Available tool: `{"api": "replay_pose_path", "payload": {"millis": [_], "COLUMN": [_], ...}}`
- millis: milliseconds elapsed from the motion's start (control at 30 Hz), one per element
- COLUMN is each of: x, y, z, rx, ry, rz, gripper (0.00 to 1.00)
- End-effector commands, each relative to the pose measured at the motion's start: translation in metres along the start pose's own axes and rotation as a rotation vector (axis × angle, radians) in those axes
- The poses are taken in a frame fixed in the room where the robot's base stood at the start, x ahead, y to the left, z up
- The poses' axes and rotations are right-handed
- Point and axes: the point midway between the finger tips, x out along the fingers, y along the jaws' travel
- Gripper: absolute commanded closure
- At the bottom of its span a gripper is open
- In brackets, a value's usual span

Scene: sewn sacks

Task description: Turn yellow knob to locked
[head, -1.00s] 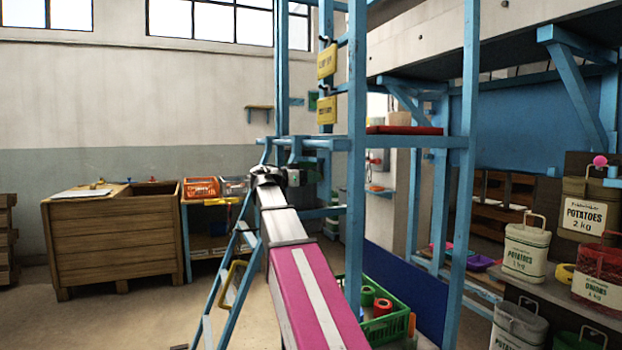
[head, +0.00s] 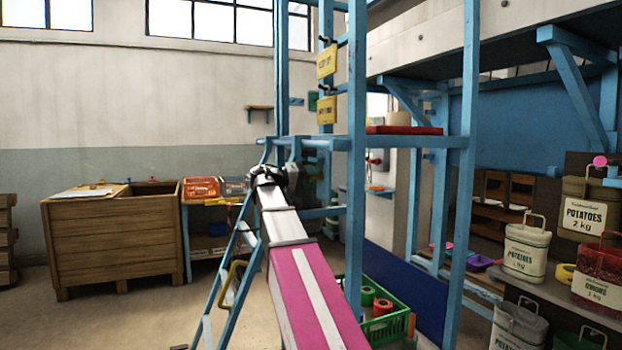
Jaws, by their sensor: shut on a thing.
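My gripper (head: 268,176) is at the far end of my outstretched arm, in front of the blue frame. I see it from behind, and its fingertips are hidden by its own body. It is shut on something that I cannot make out. I cannot pick out the yellow knob or any locked mark. The spot right in front of the gripper is hidden by the gripper and wrist.
Blue uprights (head: 357,150) stand close to the right of my arm. Two yellow signs (head: 326,62) hang on the frame. A blue stepladder (head: 240,270) leans left of my arm. A green crate (head: 395,325) stands low right. A wooden chest (head: 110,240) stands left, with open floor before it.

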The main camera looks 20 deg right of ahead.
Motion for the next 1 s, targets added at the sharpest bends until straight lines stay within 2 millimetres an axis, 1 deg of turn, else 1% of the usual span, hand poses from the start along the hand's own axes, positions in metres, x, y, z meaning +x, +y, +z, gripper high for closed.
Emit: {"api": "replay_pose_path", "payload": {"millis": [200, 500, 733, 1000], "x": [-0.0001, -0.0001, -0.0001, -0.0001], "y": [-0.0001, -0.0001, -0.0002, -0.0003], "z": [-0.0001, -0.0002, -0.0001, -0.0002], "rx": [-0.180, -0.351, -0.410, -0.424], "ry": [0.000, 0.000, 0.000, 0.000], "rz": [0.000, 0.000, -0.001, -0.001], "gripper": [0.80, 0.80, 0.80, 0.80]}}
